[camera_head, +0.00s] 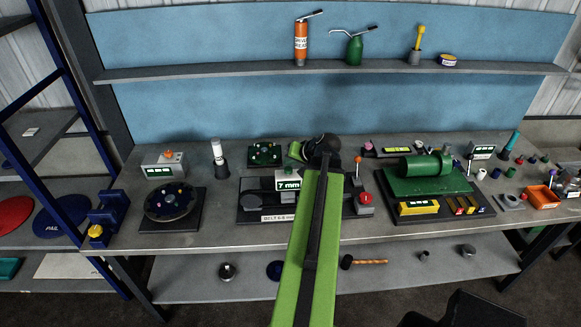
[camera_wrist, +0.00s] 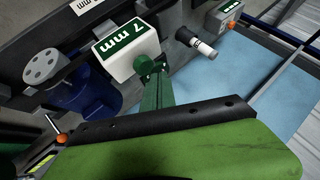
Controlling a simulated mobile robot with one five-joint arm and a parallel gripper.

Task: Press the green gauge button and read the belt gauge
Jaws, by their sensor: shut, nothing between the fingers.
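The belt gauge (camera_head: 288,182) is a pale box with a green display reading "7 mm", on a dark base at the middle of the bench. It fills the upper middle of the wrist view (camera_wrist: 128,50), its display large and clear. My gripper (camera_wrist: 150,68) is shut and empty, with its dark green fingers right beside the gauge box in the wrist view. Whether they touch it I cannot tell. I cannot pick out the green button apart from the fingers. A label plate (camera_head: 278,218) on the base's front begins "BELT 6". My arm covers the right part of the base.
A red button box (camera_head: 365,203) and an orange-topped lever (camera_head: 357,170) stand right of my arm. A round dark turntable (camera_head: 170,202) is at the left. A green motor-like machine (camera_head: 428,172) is at the right. A white-topped cylinder (camera_head: 217,155) stands behind left.

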